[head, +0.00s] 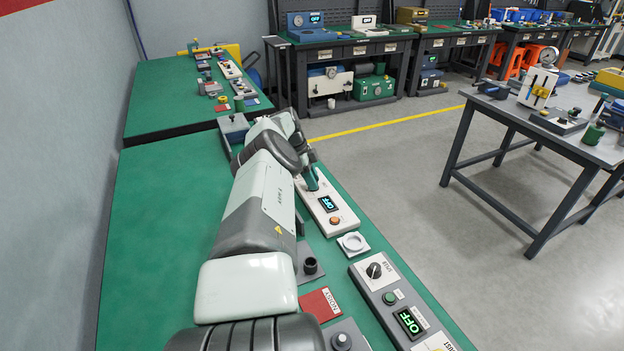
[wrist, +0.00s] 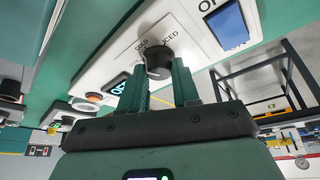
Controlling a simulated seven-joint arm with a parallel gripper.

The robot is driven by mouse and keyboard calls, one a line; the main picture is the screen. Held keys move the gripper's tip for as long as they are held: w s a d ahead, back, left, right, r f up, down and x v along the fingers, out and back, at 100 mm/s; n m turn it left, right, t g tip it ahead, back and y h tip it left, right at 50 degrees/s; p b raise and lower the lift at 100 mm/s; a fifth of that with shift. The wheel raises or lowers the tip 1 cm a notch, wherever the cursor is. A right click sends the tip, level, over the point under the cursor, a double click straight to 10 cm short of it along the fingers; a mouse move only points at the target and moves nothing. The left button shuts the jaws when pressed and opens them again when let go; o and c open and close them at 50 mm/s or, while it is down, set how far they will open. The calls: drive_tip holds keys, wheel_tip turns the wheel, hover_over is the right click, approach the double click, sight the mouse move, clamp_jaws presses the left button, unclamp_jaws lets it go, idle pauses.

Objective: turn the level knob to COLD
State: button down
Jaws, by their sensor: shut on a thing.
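In the wrist view, the black round level knob (wrist: 158,58) stands on a white panel (wrist: 110,58). Small words are printed around it; one ends in "ICED" and another looks like "COLD". My gripper (wrist: 161,74) has its two green fingers on either side of the knob, shut on it. I cannot tell which word the knob's mark points to. In the head view, my gripper (head: 311,178) is at the far end of the white panel (head: 316,197), and my arm and fingers hide the knob.
The panel carries a lit OFF display (head: 328,203) and an orange button (head: 335,220). Nearer stands another panel with a black knob (head: 375,270) and a green OFF display (head: 409,322). A red card (head: 320,304) lies on the green bench (head: 150,240), whose left side is clear.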

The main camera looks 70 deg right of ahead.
idle(0.8)
drive_tip(key=c, duration=0.8)
unclamp_jaws()
drive_tip(key=shift+v, duration=3.75)
